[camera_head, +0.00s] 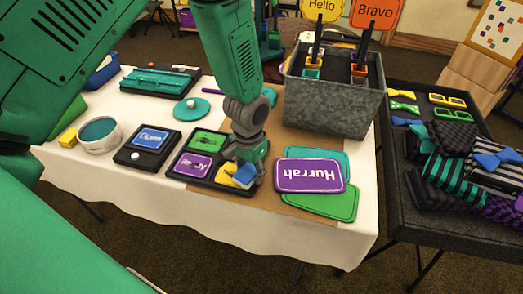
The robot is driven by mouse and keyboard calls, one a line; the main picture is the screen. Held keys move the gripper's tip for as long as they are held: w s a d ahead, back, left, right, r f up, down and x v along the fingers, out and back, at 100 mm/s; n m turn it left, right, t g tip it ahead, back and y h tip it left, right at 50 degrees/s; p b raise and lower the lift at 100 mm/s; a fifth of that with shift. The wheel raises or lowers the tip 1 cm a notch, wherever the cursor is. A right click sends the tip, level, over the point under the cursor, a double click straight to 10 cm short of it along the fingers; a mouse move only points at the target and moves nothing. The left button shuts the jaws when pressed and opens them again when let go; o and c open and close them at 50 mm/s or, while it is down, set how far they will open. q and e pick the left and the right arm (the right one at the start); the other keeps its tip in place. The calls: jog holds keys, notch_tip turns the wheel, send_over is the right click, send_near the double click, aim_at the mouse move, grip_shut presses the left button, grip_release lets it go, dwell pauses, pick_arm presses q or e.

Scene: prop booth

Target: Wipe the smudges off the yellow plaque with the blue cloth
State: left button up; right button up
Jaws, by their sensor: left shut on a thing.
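My left gripper (246,165) reaches down over the black tray (205,176) in the middle of the table. It is shut on a blue cloth (243,176). The cloth lies at the yellow plaque (224,179), which sits in the tray's front right part and is mostly hidden by the gripper and cloth. I cannot make out smudges on the part that shows. My right gripper is not in view.
A purple Hurrah plaque (309,176) lies on teal and green ones right of the tray. A grey metal bin (330,105) holds signs behind. A white bowl (99,135) and a black tray with a blue plaque (150,138) stand left. A dark side table (420,215) holds bow ties.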

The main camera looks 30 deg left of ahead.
pick_arm(q)
jog(key=shift+w+d+r, duration=0.1)
jog(key=shift+d, duration=0.3)
jog(key=r+p, duration=0.2)
jog(key=shift+d+r, duration=0.3)
jog(key=shift+d, duration=0.05)
jog(key=shift+a+r+p, duration=0.1)
jog(key=shift+r+p, duration=0.25)
jog(key=shift+p, duration=0.05)
jog(key=r+p, duration=0.1)
jog(key=a+r+p, duration=0.1)
jog(key=shift+r+p, duration=0.35)
jog(key=shift+p, duration=0.05)
jog(key=shift+d+r+p, duration=0.15)
jog(key=shift+r+p, duration=0.5)
jog(key=shift+r, duration=0.05)
jog(key=shift+d+r, duration=0.15)
jog(key=shift+d, duration=0.2)
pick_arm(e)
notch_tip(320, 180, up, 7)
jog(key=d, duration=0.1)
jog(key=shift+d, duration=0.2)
pick_arm(q)
jog(key=shift+a, duration=0.1)
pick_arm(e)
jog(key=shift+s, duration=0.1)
